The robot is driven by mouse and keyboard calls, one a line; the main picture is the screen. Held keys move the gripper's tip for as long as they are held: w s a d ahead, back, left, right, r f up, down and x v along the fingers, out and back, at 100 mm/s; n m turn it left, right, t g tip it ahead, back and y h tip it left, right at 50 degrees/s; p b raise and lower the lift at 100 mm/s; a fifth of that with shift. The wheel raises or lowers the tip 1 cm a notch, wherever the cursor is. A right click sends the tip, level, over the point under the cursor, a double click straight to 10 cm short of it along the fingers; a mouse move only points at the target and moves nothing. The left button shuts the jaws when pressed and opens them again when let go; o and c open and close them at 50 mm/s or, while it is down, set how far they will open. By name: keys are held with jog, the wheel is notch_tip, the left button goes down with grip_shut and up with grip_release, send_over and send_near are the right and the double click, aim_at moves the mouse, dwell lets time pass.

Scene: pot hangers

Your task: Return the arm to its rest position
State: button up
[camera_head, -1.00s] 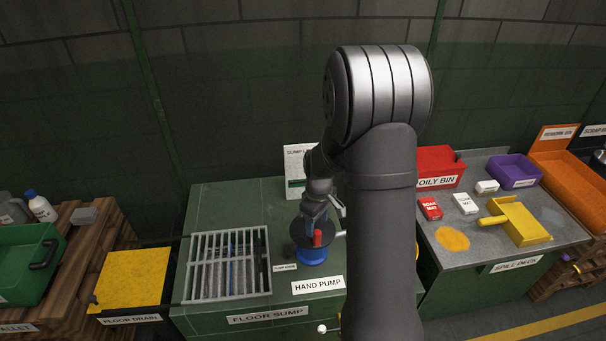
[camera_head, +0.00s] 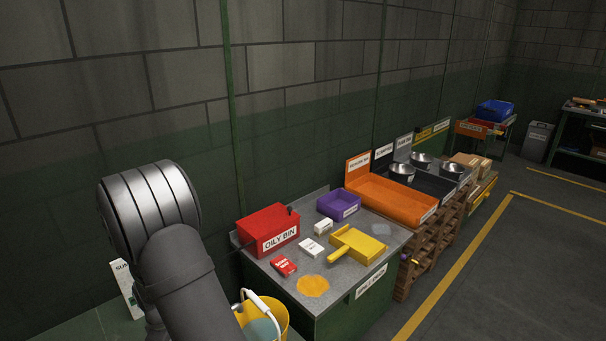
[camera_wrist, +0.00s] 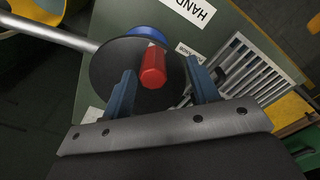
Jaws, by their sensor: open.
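My gripper (camera_wrist: 160,66) shows in the wrist view with its two blue-grey fingers apart. The red handle (camera_wrist: 153,68) of the hand pump appears between the fingers, with a gap on each side, so the jaws do not grip it. Behind the handle is a dark round disc (camera_wrist: 110,70) with a blue part (camera_wrist: 148,33) at its edge. In the head view my arm rises at the lower left, and neither my gripper nor the pump is in that picture.
The wrist view shows a grey grate (camera_wrist: 258,72), a HAND PUMP label (camera_wrist: 193,10) and a metal bar (camera_wrist: 45,33). In the head view, a yellow bucket (camera_head: 272,312), red oily bin (camera_head: 268,225) and yellow dustpan (camera_head: 358,243) are right of my arm.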

jog(key=a, duration=0.2)
jog(key=s+a, duration=0.1)
jog(key=a, duration=0.1)
jog(key=shift+r, duration=0.1)
jog(key=shift+a, duration=0.6)
jog(key=shift+d, duration=0.1)
